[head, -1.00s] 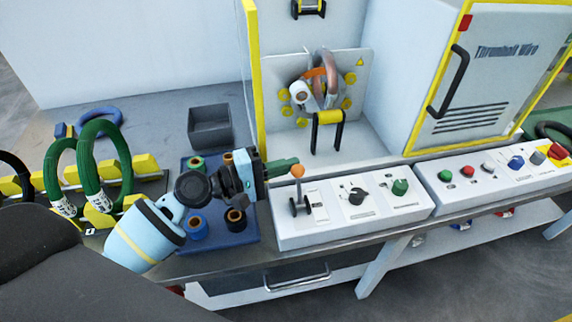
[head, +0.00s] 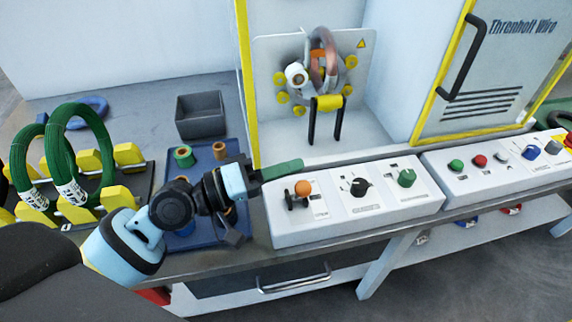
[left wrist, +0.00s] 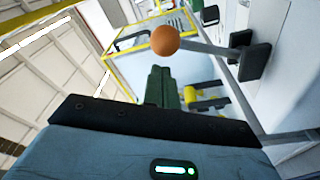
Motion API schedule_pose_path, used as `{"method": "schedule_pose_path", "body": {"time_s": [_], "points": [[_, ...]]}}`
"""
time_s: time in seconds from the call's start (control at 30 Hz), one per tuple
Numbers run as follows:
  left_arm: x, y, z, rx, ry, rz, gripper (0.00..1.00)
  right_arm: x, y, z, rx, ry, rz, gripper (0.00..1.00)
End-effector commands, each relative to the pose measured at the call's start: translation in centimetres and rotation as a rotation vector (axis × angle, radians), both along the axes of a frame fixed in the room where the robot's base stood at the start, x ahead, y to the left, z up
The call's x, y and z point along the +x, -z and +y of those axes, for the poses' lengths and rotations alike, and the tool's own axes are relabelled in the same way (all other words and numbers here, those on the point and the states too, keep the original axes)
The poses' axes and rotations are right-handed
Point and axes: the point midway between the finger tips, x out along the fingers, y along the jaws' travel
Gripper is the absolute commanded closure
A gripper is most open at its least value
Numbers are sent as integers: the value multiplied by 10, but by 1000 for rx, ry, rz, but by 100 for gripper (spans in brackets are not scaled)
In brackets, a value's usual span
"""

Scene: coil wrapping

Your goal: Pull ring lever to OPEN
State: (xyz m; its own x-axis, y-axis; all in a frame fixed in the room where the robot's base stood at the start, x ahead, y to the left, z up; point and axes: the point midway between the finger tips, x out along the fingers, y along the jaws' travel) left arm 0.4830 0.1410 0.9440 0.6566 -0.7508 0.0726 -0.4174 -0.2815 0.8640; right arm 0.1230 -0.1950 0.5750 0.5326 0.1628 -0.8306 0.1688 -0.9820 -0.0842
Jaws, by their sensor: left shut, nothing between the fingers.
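The ring lever is a thin rod with an orange ball knob (head: 302,188) on the left end of the white control panel (head: 285,232). In the head view the knob sits low, just above the dark lever base (head: 296,201). My left gripper (head: 290,168), with green fingers, is shut and empty, just behind and above the knob. Whether they touch, I cannot tell. In the left wrist view the knob (left wrist: 165,41) shows beyond the shut fingers (left wrist: 163,88), with its rod running right to the dark base (left wrist: 251,57). My right gripper is not in view.
The ring winding unit (head: 322,68) stands behind the panel, beside a yellow-edged post (head: 247,90). Black and green knobs (head: 406,178) sit further right on the panel. Green coils (head: 75,150), a grey bin (head: 201,115) and a blue tray with spools (head: 200,152) are at left.

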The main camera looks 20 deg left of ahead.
Motion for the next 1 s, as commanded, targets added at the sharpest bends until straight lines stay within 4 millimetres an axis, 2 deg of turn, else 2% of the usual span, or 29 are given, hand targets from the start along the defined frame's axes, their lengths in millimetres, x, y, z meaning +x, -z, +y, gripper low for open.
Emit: {"method": "schedule_pose_path", "body": {"time_s": [0.1, 0.27, 1.0], "points": [[-5, 4, -3, 42, 1, -58, 100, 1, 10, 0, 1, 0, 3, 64], [-8, 3, -5, 80, 0, -118, 100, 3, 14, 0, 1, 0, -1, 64], [-11, 2, -8, 112, 1, -163, 100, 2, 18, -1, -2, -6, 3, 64]]}}
